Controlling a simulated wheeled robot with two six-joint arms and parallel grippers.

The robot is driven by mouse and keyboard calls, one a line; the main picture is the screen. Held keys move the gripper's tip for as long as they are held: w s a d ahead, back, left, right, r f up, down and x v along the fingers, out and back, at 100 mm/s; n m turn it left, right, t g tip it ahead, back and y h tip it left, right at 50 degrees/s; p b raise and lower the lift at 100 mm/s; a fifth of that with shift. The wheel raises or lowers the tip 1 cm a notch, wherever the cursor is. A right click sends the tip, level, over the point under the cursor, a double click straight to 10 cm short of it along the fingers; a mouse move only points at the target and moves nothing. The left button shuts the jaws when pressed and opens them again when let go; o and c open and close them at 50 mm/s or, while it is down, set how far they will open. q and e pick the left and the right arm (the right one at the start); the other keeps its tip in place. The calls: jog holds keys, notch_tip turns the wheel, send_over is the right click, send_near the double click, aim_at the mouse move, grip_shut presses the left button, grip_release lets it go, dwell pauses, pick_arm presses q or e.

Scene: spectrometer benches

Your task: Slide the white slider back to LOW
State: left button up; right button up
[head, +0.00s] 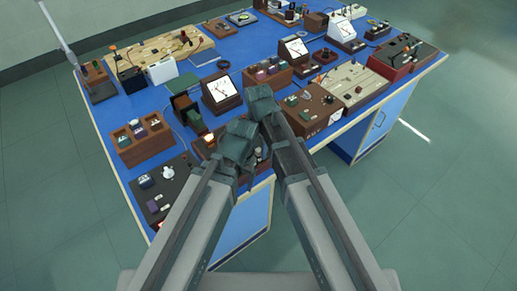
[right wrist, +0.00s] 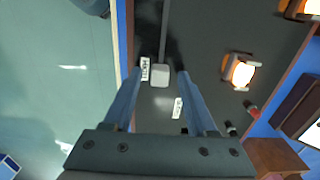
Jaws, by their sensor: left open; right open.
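The white slider (right wrist: 160,76) is a small pale block on a slot in a dark panel (right wrist: 207,90). In the right wrist view a label reading something like HIGH sits just left of it, and a second label (right wrist: 177,107) lies lower right, too small to read. My right gripper (right wrist: 160,71) is open, with one finger on each side of the slider; whether they touch it I cannot tell. In the head view the slider is hidden behind my arms. My right gripper (head: 262,104) is above my left gripper (head: 240,140), which is open, its fingertips unclear.
The blue bench (head: 120,180) is crowded with instruments, including a white-faced meter (head: 221,90) and a brown crate (head: 145,148). The panel's left edge borders open floor (right wrist: 60,100).

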grip_shut()
dwell(1.3)
